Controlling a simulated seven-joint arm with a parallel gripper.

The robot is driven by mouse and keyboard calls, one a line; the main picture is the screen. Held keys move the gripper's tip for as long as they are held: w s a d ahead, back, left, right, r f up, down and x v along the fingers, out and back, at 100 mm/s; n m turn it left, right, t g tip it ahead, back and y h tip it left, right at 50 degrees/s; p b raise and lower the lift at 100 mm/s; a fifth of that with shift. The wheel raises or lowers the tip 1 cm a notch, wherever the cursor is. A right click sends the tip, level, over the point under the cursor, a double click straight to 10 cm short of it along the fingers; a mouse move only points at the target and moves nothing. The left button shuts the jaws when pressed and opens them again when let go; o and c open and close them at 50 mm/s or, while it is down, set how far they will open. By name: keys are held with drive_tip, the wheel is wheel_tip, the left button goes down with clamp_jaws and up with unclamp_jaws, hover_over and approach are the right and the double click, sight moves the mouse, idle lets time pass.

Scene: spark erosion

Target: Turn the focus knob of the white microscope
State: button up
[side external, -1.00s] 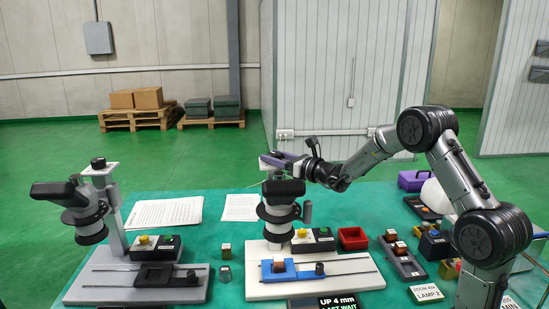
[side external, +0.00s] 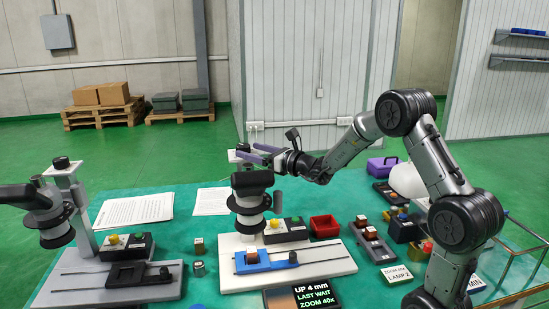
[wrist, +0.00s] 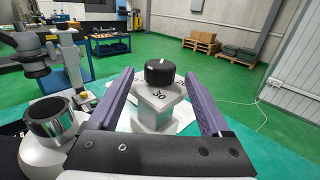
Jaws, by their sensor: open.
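The white microscope (side external: 248,202) stands on a white base at the middle of the table. My gripper (side external: 252,152) is open at the top of this post, behind the microscope's dark head. In the wrist view, the purple fingers of my gripper (wrist: 160,78) stand on either side of the knob, with a visible gap at each side. In the side view the knob is mostly hidden by the fingers and head.
A grey microscope (side external: 45,215) stands at the left. A red tray (side external: 324,226) and several small boxes lie to the right. Papers (side external: 135,211) lie behind.

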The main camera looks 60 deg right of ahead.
drive_tip(key=s, duration=1)
drive_tip(key=shift+a, duration=0.15)
